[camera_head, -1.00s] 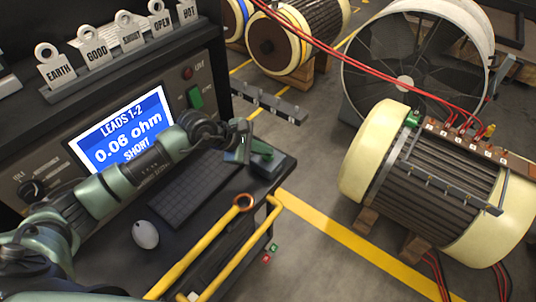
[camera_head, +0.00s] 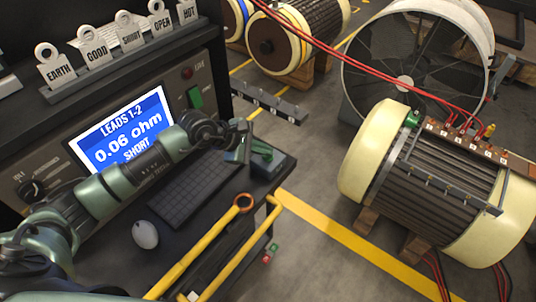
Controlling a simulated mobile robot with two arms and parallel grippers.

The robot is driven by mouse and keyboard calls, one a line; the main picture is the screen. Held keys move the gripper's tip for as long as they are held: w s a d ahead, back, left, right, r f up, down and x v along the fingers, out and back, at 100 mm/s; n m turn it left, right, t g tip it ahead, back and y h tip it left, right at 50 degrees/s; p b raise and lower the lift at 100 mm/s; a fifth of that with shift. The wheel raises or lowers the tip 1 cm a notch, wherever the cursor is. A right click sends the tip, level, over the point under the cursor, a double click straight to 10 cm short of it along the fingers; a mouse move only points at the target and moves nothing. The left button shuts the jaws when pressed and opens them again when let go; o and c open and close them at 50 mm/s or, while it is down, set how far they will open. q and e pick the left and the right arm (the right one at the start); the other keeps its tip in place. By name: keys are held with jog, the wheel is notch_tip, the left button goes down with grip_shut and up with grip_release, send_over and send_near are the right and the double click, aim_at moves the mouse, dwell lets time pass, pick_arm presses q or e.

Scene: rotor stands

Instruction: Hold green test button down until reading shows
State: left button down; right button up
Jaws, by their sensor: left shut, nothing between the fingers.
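My left gripper (camera_head: 241,144) is shut and empty, its fingertips beside or over a green button-like part (camera_head: 262,150) on a small dark box (camera_head: 268,167) at the right end of the console shelf. I cannot tell whether they touch or press it. The screen (camera_head: 122,132) on the console reads "LEADS 1-2", "0.06 ohm", "SHORT". My left forearm covers part of the screen's lower edge. My right gripper is not in view.
A keyboard (camera_head: 180,200) and mouse (camera_head: 145,234) lie on the shelf. A yellow rail (camera_head: 222,266) runs in front. Tags (camera_head: 97,53) stand on top of the console. A cream motor (camera_head: 372,150) with red leads stands at right, with open floor between.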

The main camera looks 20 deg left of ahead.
aim_at(265, 157)
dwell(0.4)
pick_arm(q)
jog(key=shift+r+p, duration=0.3)
jog(key=shift+r, duration=0.5)
jog(key=shift+r, duration=0.15)
jog(key=shift+r+p, duration=1.25)
jog(key=shift+r, duration=1.2)
jog(key=shift+f, duration=0.1)
